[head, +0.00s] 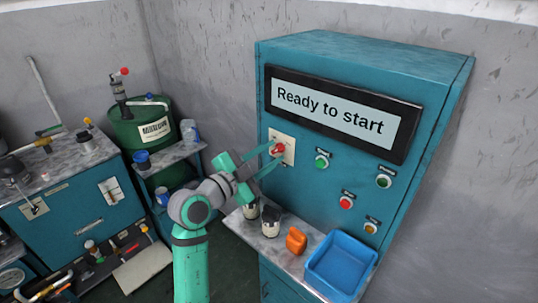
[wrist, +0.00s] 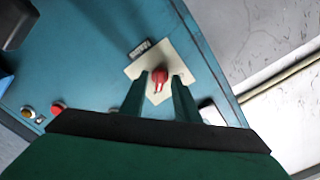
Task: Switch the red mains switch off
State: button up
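The red mains switch (head: 278,149) sits on a cream plate (head: 289,143) at the left of the teal cabinet's front. It also shows in the wrist view (wrist: 159,77), where the red knob stands between my two fingertips. My gripper (head: 272,158) reaches the plate from the left, with its fingers apart on either side of the knob. In the wrist view there appears to be a gap between the knob and each finger. I cannot tell how far the knob is turned. The cabinet's display (head: 339,112) reads "Ready to start".
A green button (head: 321,162), a red button (head: 346,203) and other controls are right of the switch. A blue tray (head: 341,265), an orange object (head: 296,240) and dark jars (head: 270,222) stand on the ledge below. A green drum (head: 145,125) is at the back left.

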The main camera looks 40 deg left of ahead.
grip_shut()
jog(key=shift+w+n, duration=0.1)
jog(key=shift+n, duration=0.2)
jog(key=n, duration=0.6)
jog(key=shift+f, duration=0.1)
jog(key=n, duration=0.5)
jog(key=shift+d+n, duration=0.1)
jog(key=shift+n, duration=0.2)
jog(key=n, duration=0.5)
jog(key=shift+n, duration=0.6)
grip_release()
